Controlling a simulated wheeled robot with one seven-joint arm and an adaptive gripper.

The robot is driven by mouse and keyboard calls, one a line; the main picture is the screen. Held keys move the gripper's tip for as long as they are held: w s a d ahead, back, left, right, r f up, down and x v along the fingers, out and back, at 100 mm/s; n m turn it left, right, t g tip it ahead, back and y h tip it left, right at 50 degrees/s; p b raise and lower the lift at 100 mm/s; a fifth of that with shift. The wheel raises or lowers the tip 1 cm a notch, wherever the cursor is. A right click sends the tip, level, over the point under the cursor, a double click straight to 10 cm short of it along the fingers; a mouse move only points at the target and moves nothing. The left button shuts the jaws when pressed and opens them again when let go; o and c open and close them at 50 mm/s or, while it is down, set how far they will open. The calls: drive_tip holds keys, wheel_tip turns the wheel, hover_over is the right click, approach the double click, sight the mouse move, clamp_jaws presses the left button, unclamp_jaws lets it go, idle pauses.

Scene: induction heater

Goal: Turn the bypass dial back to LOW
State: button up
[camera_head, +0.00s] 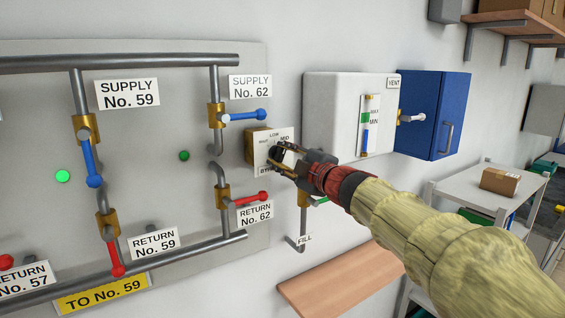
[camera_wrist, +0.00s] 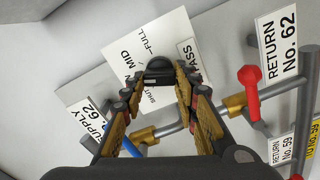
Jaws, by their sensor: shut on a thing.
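The bypass dial is a dark round knob (camera_wrist: 158,70) on a white plate (camera_head: 287,134), mounted on a brass block (camera_head: 252,146) on the wall panel. In the head view the plate reads LOW at the top and MID at the upper right, with part of BYPASS below. The wrist view shows MID, FULL and part of SHUT. My gripper (camera_head: 280,156) reaches in from the right and covers most of the knob. In the wrist view its two fingers (camera_wrist: 160,80) are on either side of the knob, shut on it. The knob's pointer setting cannot be read.
A RETURN No. 62 valve with a red lever (camera_head: 250,199) is just below left, and a SUPPLY No. 62 valve with a blue lever (camera_head: 245,116) is above left. A white tank (camera_head: 335,115) and blue box (camera_head: 432,115) are right. A wooden shelf (camera_head: 340,280) sits below.

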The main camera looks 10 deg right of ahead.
drive_tip(key=shift+f+n+b, duration=0.2)
drive_tip(key=shift+n+b, duration=0.85)
drive_tip(key=shift+n, duration=1.15)
drive_tip(key=o, duration=1.1)
drive_tip(key=shift+r, duration=0.1)
drive_tip(key=v, duration=1.2)
